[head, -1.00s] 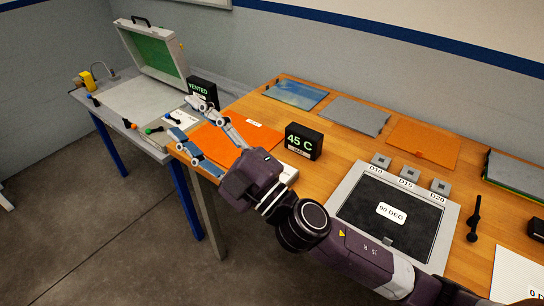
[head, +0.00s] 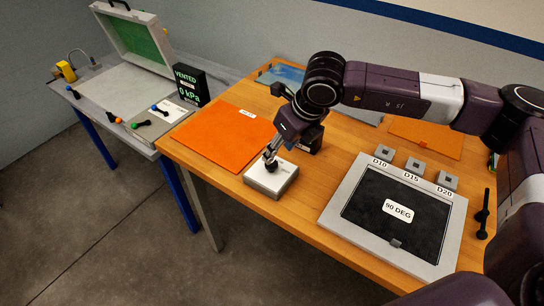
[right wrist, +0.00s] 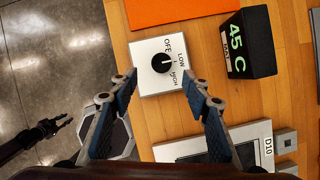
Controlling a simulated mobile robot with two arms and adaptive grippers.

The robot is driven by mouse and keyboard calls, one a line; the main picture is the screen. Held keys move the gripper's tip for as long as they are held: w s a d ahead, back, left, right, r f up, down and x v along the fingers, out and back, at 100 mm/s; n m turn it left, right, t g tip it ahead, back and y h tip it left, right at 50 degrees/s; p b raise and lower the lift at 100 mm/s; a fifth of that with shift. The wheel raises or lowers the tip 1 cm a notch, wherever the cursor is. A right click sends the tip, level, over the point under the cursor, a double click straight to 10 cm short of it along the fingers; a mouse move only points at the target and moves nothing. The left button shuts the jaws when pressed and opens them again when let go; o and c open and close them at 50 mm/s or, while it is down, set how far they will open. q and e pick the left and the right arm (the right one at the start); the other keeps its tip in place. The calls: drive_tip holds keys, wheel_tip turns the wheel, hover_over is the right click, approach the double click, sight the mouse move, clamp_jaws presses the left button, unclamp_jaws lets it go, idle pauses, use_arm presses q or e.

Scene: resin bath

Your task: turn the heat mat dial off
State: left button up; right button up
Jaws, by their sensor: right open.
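The heat mat dial is a black knob on a white box (head: 262,181) at the table's front edge. In the right wrist view the knob (right wrist: 163,62) shows beside the words OFF, LOW and HIGH. Its white pointer appears turned toward LOW. My right gripper (head: 270,158) points down at the knob in the head view; in the right wrist view its open fingers (right wrist: 158,74) lie either side of the knob, and contact cannot be told. The orange heat mat (head: 225,137) lies left of the box. My left gripper (right wrist: 55,126) seems to show dark and small in the right wrist view.
The 45 C display (right wrist: 245,43) stands close by the dial box; my right gripper mostly hides it in the head view. A framed black 90 DEG plate (head: 350,223) lies to the right. The vented 0 kPa display (head: 190,85) stands at the back left.

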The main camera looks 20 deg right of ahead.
sight(274, 165)
drive_tip(key=p+x, duration=0.2)
drive_tip(key=x, duration=0.5)
drive_tip(key=shift+w+d+f, duration=0.1)
drive_tip(key=shift+f, duration=0.15)
drive_tip(key=shift+c, duration=0.4)
drive_tip(key=c, duration=1.1)
